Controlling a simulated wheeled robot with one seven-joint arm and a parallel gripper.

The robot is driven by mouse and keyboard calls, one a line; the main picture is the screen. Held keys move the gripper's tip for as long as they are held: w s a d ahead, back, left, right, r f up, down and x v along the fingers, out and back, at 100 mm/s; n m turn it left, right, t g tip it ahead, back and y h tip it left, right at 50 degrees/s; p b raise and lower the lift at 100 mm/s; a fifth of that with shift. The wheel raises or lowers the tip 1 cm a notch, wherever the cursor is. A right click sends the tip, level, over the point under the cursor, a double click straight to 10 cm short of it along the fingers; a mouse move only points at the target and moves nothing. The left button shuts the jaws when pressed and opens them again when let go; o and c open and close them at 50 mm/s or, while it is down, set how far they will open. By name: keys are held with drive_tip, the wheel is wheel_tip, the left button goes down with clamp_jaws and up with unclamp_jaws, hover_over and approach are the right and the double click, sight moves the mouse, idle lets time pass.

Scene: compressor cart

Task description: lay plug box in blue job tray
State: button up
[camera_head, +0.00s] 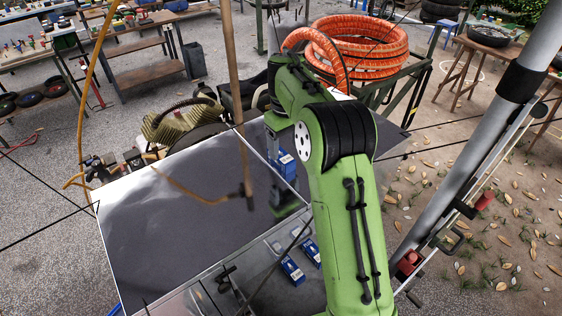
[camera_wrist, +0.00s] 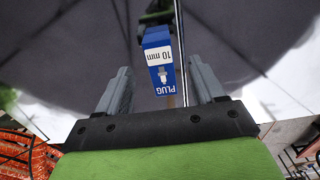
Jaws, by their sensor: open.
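The plug box (camera_wrist: 161,62) is blue with a white label reading PLUG and 10 mm. In the wrist view it lies between the two grey fingers of my gripper (camera_wrist: 158,66), with a gap on each side. My gripper is open, and I see no finger touching the box. In the head view a blue box (camera_head: 285,164) shows just left of my green arm, over the dark top panel. My arm hides part of the gripper there. I cannot make out the blue job tray in either view.
The dark panel (camera_head: 165,215) is largely clear on its left. A thin brown hanging rod or cable crosses in front of it. Two blue boxes, one (camera_head: 292,270) and another (camera_head: 312,251), lie past its near edge. A grey pole (camera_head: 485,150) slants at right. Orange hose (camera_head: 360,50) is coiled behind.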

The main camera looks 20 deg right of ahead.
sight(285, 158)
wheel_tip(285, 158, down, 5)
drive_tip(key=shift+f, duration=0.2)
drive_tip(key=shift+r, duration=0.1)
drive_tip(key=c, duration=1.1)
wheel_tip(285, 158, up, 10)
drive_tip(key=shift+p, duration=0.75)
drive_tip(key=shift+c, duration=0.2)
